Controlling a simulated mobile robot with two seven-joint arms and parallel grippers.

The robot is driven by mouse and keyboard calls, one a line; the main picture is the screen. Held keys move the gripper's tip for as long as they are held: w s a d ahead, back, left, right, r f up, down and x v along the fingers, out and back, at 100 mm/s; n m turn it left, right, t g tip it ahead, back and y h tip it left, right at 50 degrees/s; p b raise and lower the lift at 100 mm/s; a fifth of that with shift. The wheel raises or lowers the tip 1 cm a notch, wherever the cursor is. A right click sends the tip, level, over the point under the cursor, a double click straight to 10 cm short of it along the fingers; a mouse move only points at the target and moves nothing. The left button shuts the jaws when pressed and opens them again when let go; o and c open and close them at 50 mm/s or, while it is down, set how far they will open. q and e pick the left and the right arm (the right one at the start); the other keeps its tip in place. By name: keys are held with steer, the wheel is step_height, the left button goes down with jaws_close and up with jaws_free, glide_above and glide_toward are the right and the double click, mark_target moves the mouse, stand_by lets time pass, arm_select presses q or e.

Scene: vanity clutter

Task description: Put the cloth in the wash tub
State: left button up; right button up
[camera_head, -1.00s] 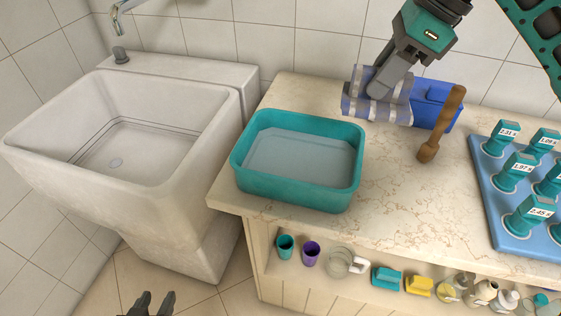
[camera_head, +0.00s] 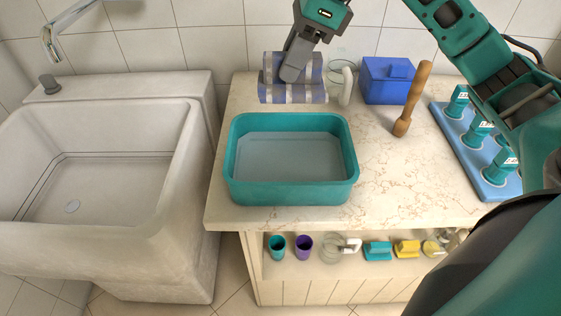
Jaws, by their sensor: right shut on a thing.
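The cloth (camera_head: 270,91), blue-grey with pale stripes, hangs in my right gripper (camera_head: 293,78) at the back of the counter. The right gripper is shut on it, and its fingers cover the cloth's middle. The wash tub (camera_head: 290,194) is a teal rectangular basin with water in it, near the counter's front left. In the picture the cloth is just above the tub's far rim; it appears behind the tub, not over the water. My left gripper is not in view.
A glass mug (camera_head: 346,88) and a blue box (camera_head: 387,82) stand right of the cloth. A brown wooden tool (camera_head: 412,98) stands on the marble counter (camera_head: 385,185). A blue rack (camera_head: 486,180) is at right. A white sink (camera_head: 175,235) is at left. Cups and sponges fill the shelf below.

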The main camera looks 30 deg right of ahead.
step_height(320, 180, down, 20)
steer(key=shift+r+b, duration=0.15)
steer(key=shift+b, duration=0.55)
steer(key=o, duration=0.6)
steer(key=shift+f, duration=0.2)
steer(key=shift+c, duration=0.2)
steer(key=o, duration=0.5)
steer(key=shift+r, duration=0.1)
steer(key=shift+r, duration=0.2)
steer(key=v, duration=1.2)
steer(key=shift+s, duration=0.15)
steer(key=shift+f, duration=0.1)
